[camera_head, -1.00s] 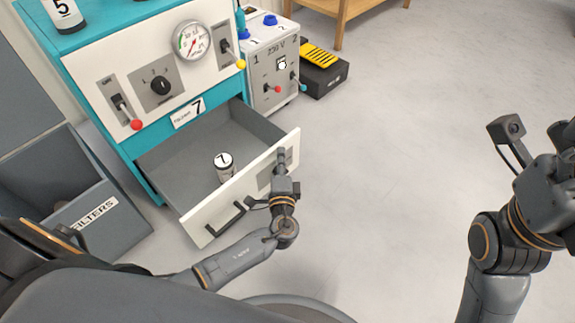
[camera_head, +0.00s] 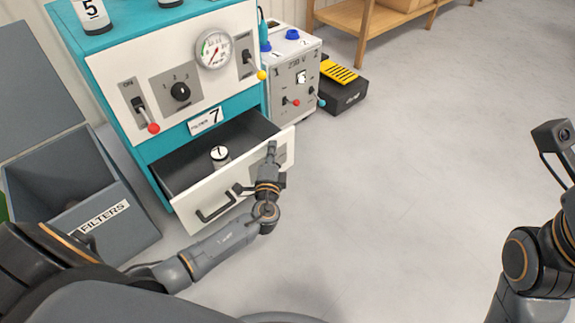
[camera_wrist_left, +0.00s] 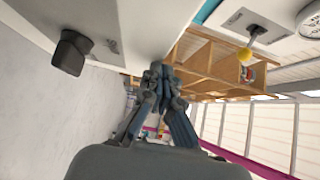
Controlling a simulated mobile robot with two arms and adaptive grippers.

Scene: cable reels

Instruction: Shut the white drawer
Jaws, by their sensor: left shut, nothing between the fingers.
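The white drawer (camera_head: 187,212) is partly open in the teal cabinet with the label 7. Its dark handle (camera_head: 216,207) is on the front, and a white-topped canister (camera_head: 220,156) marked 7 stands inside. My left gripper (camera_head: 271,150) is shut and empty, at the right part of the drawer front; whether it touches the front I cannot tell. In the left wrist view my left gripper (camera_wrist_left: 164,75) shows shut fingers close by the white surface. Of my right arm only links show at the right edge; its fingers are out of view.
A grey bin (camera_head: 135,235) labelled FILTERS stands left of the drawer. The teal cabinet (camera_head: 150,150) carries a gauge and switches. A white 230 V box (camera_head: 285,118) and a black-yellow case (camera_head: 342,88) stand to the right. The floor at right is free.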

